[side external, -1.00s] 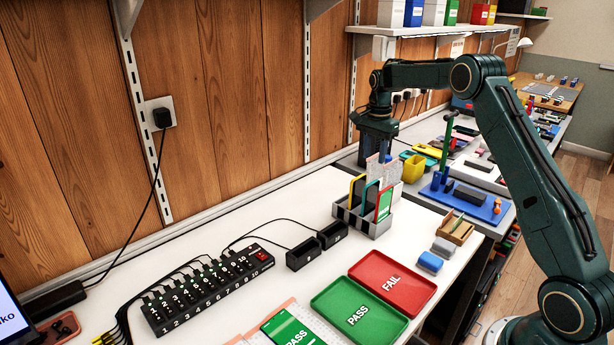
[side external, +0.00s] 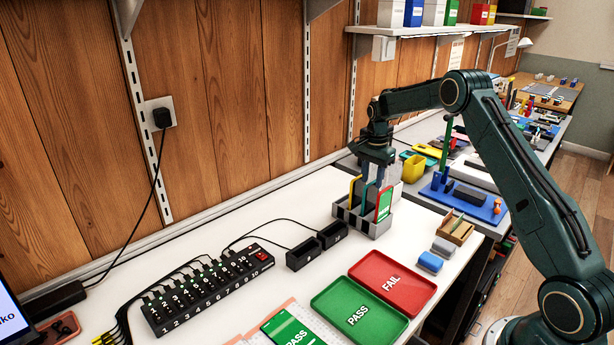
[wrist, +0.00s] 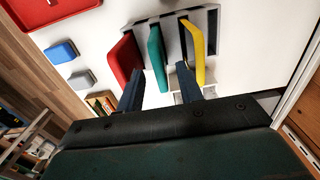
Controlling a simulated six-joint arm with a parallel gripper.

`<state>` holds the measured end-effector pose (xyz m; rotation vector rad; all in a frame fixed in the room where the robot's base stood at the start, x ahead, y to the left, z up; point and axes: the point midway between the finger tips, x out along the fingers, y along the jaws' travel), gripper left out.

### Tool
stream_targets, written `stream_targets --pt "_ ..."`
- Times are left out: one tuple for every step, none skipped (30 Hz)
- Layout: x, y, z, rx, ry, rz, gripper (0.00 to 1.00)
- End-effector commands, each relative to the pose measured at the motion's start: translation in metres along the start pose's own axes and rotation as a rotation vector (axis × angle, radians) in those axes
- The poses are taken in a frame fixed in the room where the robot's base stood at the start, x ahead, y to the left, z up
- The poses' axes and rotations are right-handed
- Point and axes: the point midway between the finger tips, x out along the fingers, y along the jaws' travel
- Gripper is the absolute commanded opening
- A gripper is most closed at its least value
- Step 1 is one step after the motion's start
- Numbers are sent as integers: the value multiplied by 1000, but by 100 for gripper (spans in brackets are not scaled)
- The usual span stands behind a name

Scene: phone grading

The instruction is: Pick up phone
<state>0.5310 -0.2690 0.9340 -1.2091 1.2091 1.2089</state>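A grey slotted rack (side external: 372,228) stands on the white bench and holds three upright phones. One has a yellow edge (side external: 354,183), one a teal edge, and one a red edge with a green screen (side external: 385,204). In the wrist view the red phone (wrist: 124,56), teal phone (wrist: 157,58) and yellow phone (wrist: 195,50) stand in a row. My gripper (side external: 372,176) is low over the rack. Its fingers (wrist: 160,82) are apart, one on each side of the teal phone's line; I cannot tell whether they touch it.
A red FAIL tray (side external: 398,302) and a green PASS tray (side external: 340,330) lie in front of the rack. Black charging blocks (side external: 303,255) and a numbered power hub (side external: 205,290) stand to the left. Blue and grey blocks (side external: 430,262) lie to the right.

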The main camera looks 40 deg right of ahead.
Motion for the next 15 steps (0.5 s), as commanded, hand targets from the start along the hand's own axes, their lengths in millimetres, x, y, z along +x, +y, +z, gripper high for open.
stream_targets --pt "4 0 0 0 -1 1 36" --pt "5 0 0 0 -1 1 36" --pt "6 0 0 0 -1 1 36" --pt "7 0 0 0 0 1 36" --pt "7 0 0 0 0 1 36" --pt "7 0 0 0 0 0 36" --pt "7 0 0 0 0 0 36" --pt "7 0 0 0 0 0 36" --pt "8 0 0 0 0 1 36" --pt "8 0 0 0 0 1 36" --pt "9 0 0 0 0 1 36" --pt "11 0 0 0 -1 1 36" --pt "13 0 0 0 -1 1 36" --pt "15 1 0 0 -1 1 36" --pt "19 1 0 0 -1 2 36"
